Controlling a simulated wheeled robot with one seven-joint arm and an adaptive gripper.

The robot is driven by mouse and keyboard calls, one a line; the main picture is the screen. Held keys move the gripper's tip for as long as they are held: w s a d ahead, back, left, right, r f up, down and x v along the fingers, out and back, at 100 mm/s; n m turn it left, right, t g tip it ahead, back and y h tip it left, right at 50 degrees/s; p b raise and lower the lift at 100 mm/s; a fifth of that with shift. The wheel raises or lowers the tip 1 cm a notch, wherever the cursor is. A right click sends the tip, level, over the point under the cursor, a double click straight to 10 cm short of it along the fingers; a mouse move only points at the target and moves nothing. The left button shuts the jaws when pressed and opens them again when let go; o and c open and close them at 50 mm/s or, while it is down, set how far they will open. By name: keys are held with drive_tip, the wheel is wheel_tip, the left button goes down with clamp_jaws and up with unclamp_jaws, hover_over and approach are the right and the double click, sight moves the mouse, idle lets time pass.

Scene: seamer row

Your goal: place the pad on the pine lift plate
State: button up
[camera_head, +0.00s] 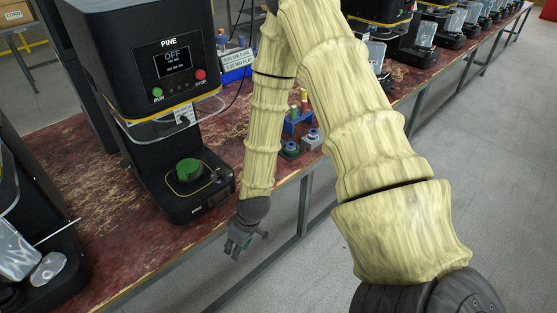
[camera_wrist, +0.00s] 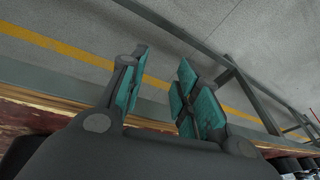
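The pine machine (camera_head: 160,55) stands on the bench, its screen reading OFF. On its lower base, a round green piece (camera_head: 188,169) sits inside a yellow outline, where the lift plate is; I cannot tell whether this green piece is the pad or part of the plate. My gripper (camera_head: 240,246) hangs in front of the bench edge, right of and lower in the picture than the machine's base, apart from it. In the wrist view my gripper (camera_wrist: 165,95) has its teal-padded fingers spread with nothing between them, over the floor.
Two small blocks with round tops, one green-blue (camera_head: 291,149) and one grey with a blue ring (camera_head: 312,137), sit near the bench edge. A blue rack (camera_head: 298,118) and a labelled blue bin (camera_head: 236,60) stand behind. Another machine (camera_head: 20,240) is at left. The aisle (camera_head: 490,170) is clear.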

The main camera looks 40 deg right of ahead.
drive_tip(key=s+a+f+m+g+h, duration=0.1)
drive_tip(key=s+f, duration=0.4)
drive_tip(key=s, duration=0.6)
drive_tip(key=s+a+f+m+g+h, duration=0.1)
drive_tip(key=s+f, duration=0.4)
drive_tip(key=s, duration=0.6)
drive_tip(key=shift+a+f+m, duration=0.2)
drive_tip(key=shift+f+m, duration=0.1)
drive_tip(key=shift+m, duration=0.5)
drive_tip(key=shift+o, duration=0.4)
drive_tip(key=shift+s, duration=0.15)
